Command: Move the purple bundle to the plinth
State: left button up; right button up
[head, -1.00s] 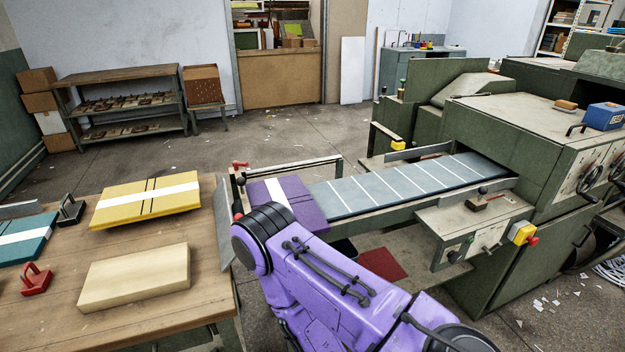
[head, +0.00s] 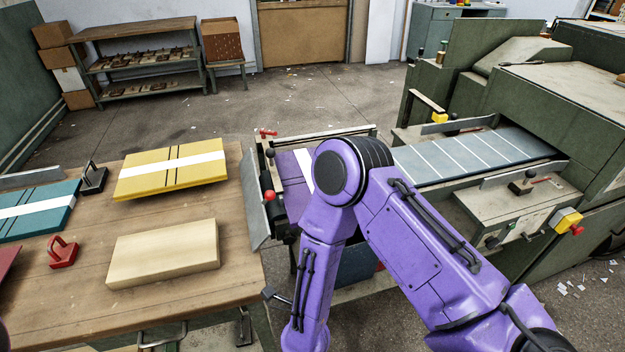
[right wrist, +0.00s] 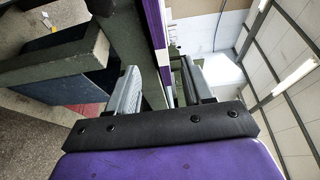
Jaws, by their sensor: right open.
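The purple bundle (head: 288,166) with a white band lies flat at the near end of the feeder belt, partly hidden behind my right arm. In the right wrist view, a purple and white edge (right wrist: 154,22), apparently the bundle's, lies beyond the fingers, in line with the gap. My right gripper (right wrist: 161,78) is open, with nothing between its fingers; the head view does not show it. A pale wooden block (head: 163,252), which may be the plinth, lies bare on the table. My left gripper is not in view.
On the wooden table (head: 120,318) are a yellow bundle (head: 150,182), a teal bundle (head: 22,222), a red handled block (head: 63,254) and a dark one (head: 93,178). A metal plate (head: 254,207) stands between table and feeder. The belt (head: 440,163) runs right into a green machine.

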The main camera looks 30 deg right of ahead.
jog(key=p+x, duration=0.2)
jog(key=x, duration=0.7)
jog(key=shift+w+d+p, duration=0.15)
jog(key=shift+d+p, duration=0.05)
jog(key=shift+p, duration=0.1)
jog(key=shift+w+d+f, duration=0.15)
jog(key=shift+w+d, duration=0.1)
jog(key=shift+a, duration=0.1)
grip_shut()
